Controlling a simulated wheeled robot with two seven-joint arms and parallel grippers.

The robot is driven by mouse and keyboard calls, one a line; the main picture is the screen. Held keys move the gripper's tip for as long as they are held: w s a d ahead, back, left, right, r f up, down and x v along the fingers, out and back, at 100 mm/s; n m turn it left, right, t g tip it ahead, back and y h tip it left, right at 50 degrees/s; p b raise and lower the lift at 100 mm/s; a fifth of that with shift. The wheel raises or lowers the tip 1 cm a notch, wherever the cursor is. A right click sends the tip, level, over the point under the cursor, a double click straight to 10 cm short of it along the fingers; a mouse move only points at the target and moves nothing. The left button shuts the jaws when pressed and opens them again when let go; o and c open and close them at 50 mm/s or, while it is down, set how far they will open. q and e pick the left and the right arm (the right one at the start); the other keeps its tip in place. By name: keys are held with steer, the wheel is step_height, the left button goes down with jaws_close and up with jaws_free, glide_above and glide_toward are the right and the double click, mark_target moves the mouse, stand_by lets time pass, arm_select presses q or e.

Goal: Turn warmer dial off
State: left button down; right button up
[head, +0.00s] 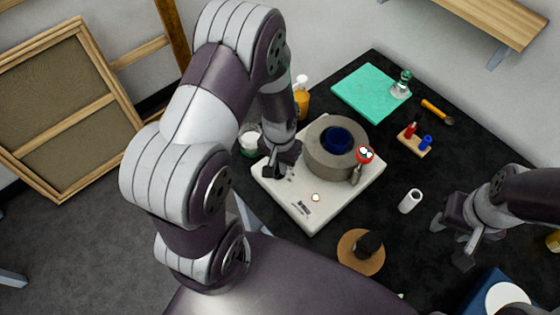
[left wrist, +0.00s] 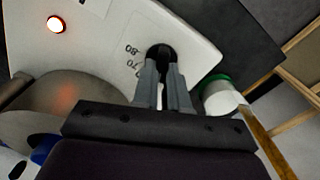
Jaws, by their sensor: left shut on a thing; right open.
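The warmer (head: 305,212) is a white flat base with a grey round block (head: 318,165) on it and a dark blue pot (head: 337,140) in the block's middle. My left gripper (head: 278,174) reaches down to the base's left side. In the left wrist view its two fingers are closed on the black dial (left wrist: 160,51), beside printed numbers, one reading 80. The fingers hide part of the dial and its pointer. A small red indicator light (left wrist: 57,24) on the base glows; it also shows in the head view (head: 316,197). My right gripper (head: 450,243) is open and empty at the right.
A red-topped thermometer (head: 364,156) stands at the block's right. A green-rimmed jar (left wrist: 220,98) stands close beside my left gripper.

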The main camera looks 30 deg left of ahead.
arm_select(q)
steer(key=n+p, duration=0.1)
steer(key=n, duration=0.4)
steer(key=shift+a+r, duration=0.1)
steer(key=shift+a, duration=0.05)
steer(key=n+p, duration=0.1)
steer(key=n, duration=0.4)
steer(key=shift+a, duration=0.15)
steer(key=shift+n, duration=0.4)
steer(key=c, duration=1.2)
jaws_free()
steer(key=shift+s, duration=0.15)
steer(key=shift+o, duration=0.2)
step_height(320, 180, up, 13)
steer(key=shift+f+b, duration=0.2)
steer(key=shift+b, duration=0.25)
